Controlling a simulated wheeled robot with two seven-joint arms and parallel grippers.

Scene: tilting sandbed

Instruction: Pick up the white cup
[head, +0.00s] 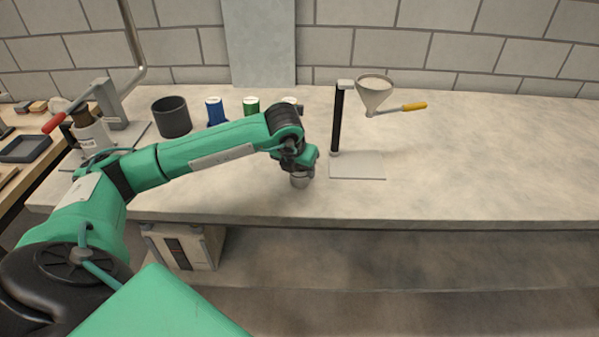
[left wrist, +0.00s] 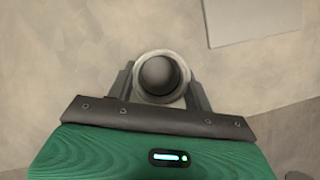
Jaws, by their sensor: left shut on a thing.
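My left gripper (head: 300,170) is low over the front part of the bench, its fingers on both sides of a small pale grey cup (head: 300,181). In the left wrist view the cup (left wrist: 161,77) shows from above, with a light rim and a dark, empty-looking inside, between the two fingers. I cannot tell whether it touches the bench. A white cup-like thing (head: 290,101) stands at the back, partly hidden behind my left arm. A blue cup (head: 215,111) and a green cup (head: 251,106) stand in the same row. My right gripper is not in view.
A funnel (head: 373,95) with a yellow-tipped handle hangs on a black post above a pale base plate (head: 366,170), right of my gripper. A dark grey pot (head: 172,117) and a red-handled device (head: 90,130) stand left. The bench's right side is clear.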

